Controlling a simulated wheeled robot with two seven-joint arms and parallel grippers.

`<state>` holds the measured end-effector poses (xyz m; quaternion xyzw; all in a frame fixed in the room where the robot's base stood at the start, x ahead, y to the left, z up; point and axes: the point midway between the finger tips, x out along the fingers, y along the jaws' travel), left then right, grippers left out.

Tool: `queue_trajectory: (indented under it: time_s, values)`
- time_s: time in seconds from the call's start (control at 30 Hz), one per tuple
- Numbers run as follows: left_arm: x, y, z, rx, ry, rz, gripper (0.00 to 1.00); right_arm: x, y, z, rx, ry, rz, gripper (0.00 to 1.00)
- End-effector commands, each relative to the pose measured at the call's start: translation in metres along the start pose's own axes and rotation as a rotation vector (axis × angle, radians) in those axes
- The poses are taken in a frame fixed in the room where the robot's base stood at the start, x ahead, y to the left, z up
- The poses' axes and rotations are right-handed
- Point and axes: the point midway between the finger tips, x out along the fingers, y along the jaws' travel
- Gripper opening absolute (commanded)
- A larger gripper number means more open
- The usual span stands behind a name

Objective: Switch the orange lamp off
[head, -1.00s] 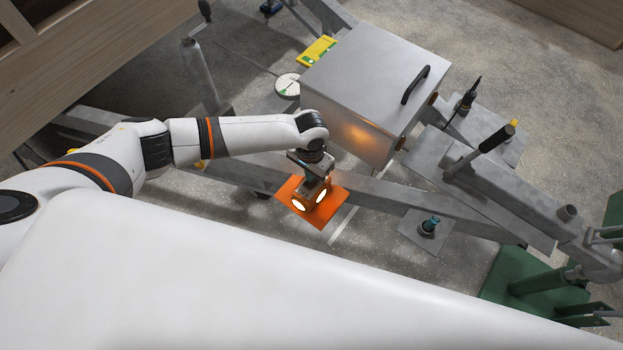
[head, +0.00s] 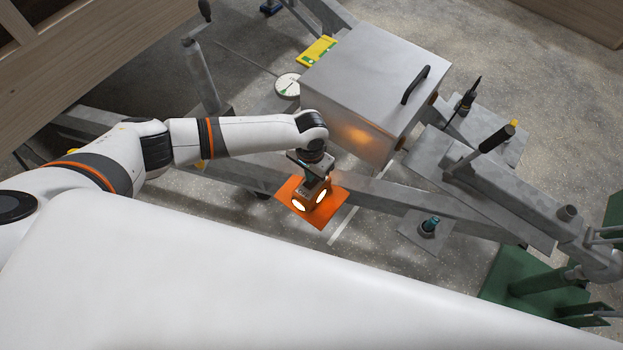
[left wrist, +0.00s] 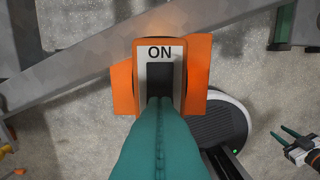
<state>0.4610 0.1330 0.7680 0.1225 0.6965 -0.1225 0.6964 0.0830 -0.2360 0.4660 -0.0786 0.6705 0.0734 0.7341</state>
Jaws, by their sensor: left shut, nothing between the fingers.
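The orange lamp (head: 318,204) stands on an orange plate (head: 326,217) by the grey trailer frame, with its light faces glowing. In the left wrist view the lamp (left wrist: 199,60) shows a grey switch panel (left wrist: 160,47) marked ON, with a dark slot below the word. My left gripper (head: 313,180) is over the lamp's top, shut and empty. In the left wrist view its teal fingers (left wrist: 160,108) reach to the dark slot and cover its lower part. I cannot tell whether the tips touch the switch.
A grey metal box (head: 365,75) with a black handle stands behind the lamp and catches its glow. A yellow-green item (head: 316,51) and a round white gauge (head: 288,85) lie left of the box. A small teal-topped part (head: 430,225) stands on a grey plate at right.

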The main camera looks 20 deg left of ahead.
Motion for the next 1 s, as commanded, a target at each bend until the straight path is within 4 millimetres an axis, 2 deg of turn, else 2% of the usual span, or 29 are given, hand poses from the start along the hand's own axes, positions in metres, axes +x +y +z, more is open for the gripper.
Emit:
queue_trajectory:
  time_s: [1.0]
  values:
    - [0.0081, -0.0001, 0.0000, 0.000, 0.000, 0.000, 0.00, 0.0046, 0.0001, 0.0000, 0.000, -0.001, 0.000, 0.36]
